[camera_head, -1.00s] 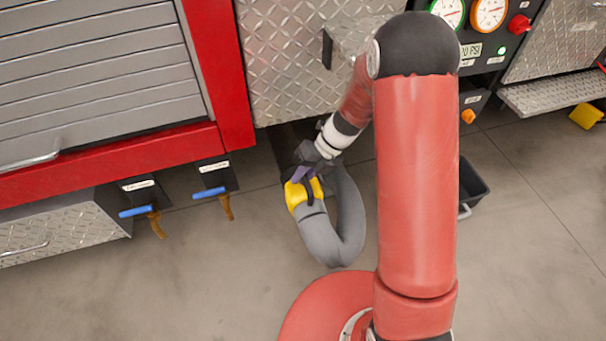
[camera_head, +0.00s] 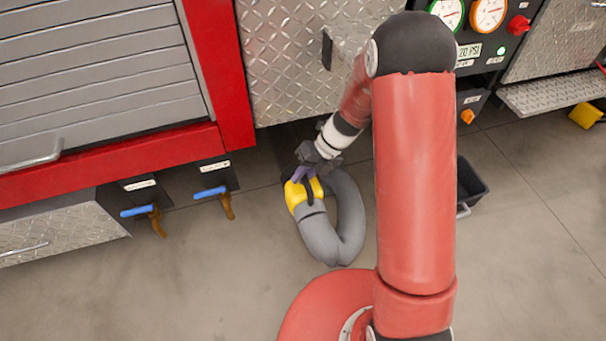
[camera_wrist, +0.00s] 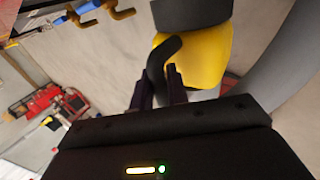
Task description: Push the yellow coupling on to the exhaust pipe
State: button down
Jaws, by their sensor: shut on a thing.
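The yellow coupling (camera_head: 296,195) is at the end of a thick grey hose, low beside the truck's body panel. In the wrist view the coupling (camera_wrist: 207,55) has a black handle (camera_wrist: 165,55) on its side. My gripper (camera_head: 307,174) is shut on this handle; the two fingers (camera_wrist: 160,84) show on either side of it in the wrist view. The exhaust pipe cannot be made out; the area beyond the coupling is dark and partly hidden by my gripper.
The grey hose (camera_head: 340,240) loops back on the right of the coupling. Two blue-handled valves (camera_head: 209,192) stick out on the left. A dark bin (camera_head: 472,185) stands on the floor at the right. The floor in front is clear.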

jog(key=shift+w+a, duration=0.15)
jog(key=shift+w, duration=0.3)
dwell(0.6)
